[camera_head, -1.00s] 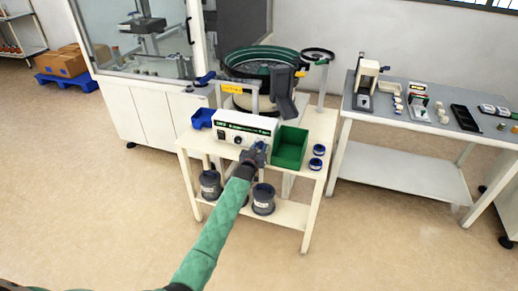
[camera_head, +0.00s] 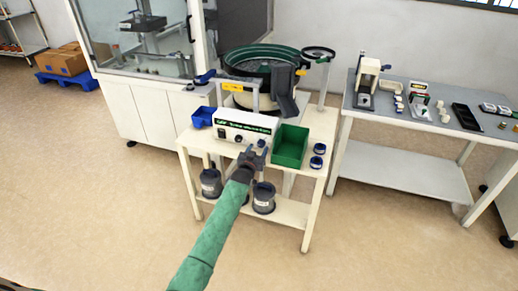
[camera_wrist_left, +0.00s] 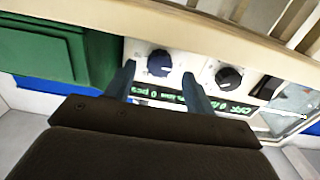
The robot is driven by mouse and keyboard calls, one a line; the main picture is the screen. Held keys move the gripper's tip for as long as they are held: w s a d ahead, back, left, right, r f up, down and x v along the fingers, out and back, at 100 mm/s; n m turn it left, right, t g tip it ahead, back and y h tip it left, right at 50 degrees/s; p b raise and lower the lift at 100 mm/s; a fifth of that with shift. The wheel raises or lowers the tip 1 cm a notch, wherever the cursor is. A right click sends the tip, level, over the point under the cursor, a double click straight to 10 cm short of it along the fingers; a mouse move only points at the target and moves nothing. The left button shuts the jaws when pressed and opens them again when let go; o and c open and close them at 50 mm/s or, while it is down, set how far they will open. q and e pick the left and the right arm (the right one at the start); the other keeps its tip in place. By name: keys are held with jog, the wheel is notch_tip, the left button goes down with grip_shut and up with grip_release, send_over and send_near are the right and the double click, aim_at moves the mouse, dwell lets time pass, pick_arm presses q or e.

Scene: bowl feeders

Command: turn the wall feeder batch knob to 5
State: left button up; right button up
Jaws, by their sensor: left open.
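The white feeder control box (camera_head: 232,131) stands on the front of the cream table, with a dark panel strip of green text along it. In the left wrist view the picture is inverted and shows two dark round knobs on the white box face. One knob (camera_wrist_left: 160,63) lies between my fingertips, apart from both as far as I can tell. The other knob (camera_wrist_left: 229,77) is to its right. The knobs' settings are too small to read. My left gripper (camera_head: 253,156) is open and empty in front of the box; its fingers show in the wrist view (camera_wrist_left: 158,75). My right gripper is not in view.
A green bin (camera_head: 290,147) sits right beside the box, close to the gripper. A blue bin (camera_head: 202,117) is at its left. The bowl feeder (camera_head: 262,68) stands behind. Dark canisters (camera_head: 263,198) are on the lower shelf. The floor in front is free.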

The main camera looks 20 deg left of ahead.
pick_arm(q)
jog(key=s, duration=0.5)
jog(key=shift+s+a+b, duration=0.1)
jog(key=shift+s+b, duration=0.05)
jog(key=shift+b, duration=0.15)
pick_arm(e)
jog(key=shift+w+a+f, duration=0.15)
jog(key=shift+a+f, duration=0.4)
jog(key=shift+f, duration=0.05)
